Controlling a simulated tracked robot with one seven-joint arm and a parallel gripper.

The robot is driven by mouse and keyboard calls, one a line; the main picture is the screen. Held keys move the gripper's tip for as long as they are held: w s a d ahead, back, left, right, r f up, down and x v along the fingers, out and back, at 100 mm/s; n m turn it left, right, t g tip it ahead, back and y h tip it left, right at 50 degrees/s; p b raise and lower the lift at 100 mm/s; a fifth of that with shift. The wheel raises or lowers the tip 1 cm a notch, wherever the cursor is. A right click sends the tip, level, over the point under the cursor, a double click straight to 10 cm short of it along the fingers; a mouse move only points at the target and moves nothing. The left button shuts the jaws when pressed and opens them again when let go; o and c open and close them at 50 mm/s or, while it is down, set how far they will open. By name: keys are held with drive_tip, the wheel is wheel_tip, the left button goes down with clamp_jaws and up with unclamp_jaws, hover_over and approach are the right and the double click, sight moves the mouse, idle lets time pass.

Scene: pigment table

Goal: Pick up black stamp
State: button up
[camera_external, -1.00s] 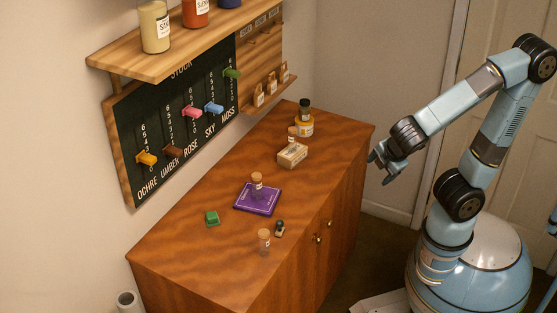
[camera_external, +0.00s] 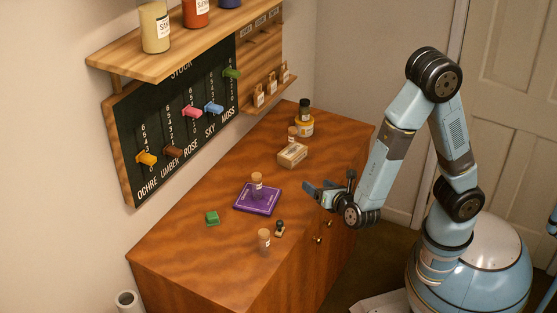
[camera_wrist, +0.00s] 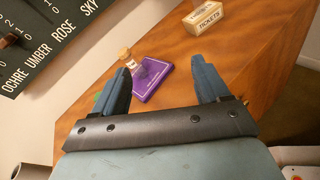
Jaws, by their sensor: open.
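The small dark object that looks like the black stamp (camera_external: 279,228) stands near the table's front edge, just right of a corked glass vial (camera_external: 264,241). It is small in the external view, and I cannot make it out in the wrist view. My gripper (camera_external: 328,183) is open and empty, above the table's right edge, to the right of and higher than the stamp. In the wrist view the two blue fingers of my gripper (camera_wrist: 163,70) are spread wide with nothing between them but tabletop and part of a purple book.
A purple book (camera_external: 243,206) lies mid-table with a corked vial (camera_external: 257,186) on it. A green block (camera_external: 212,218) lies left. A ticket box (camera_external: 292,155), which also shows in the wrist view (camera_wrist: 203,17), and a yellow jar (camera_external: 304,127) stand farther back. The front-left tabletop is clear.

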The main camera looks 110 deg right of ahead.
drive_tip(key=w+a+f+n+t+y, duration=0.1)
drive_tip(key=w+a+f+n+t, duration=0.1)
drive_tip(key=w+f+n+t, duration=0.3)
drive_tip(key=n+t+y, duration=0.2)
drive_tip(key=n+y, duration=0.1)
drive_tip(key=n, duration=0.1)
approach(282, 230)
drive_tip(key=w, duration=0.1)
drive_tip(key=w+d, duration=0.1)
drive_tip(key=shift+w+d, duration=0.3)
drive_tip(key=shift+d, duration=0.05)
drive_tip(key=shift+x, duration=3.75)
drive_tip(key=c, duration=1)
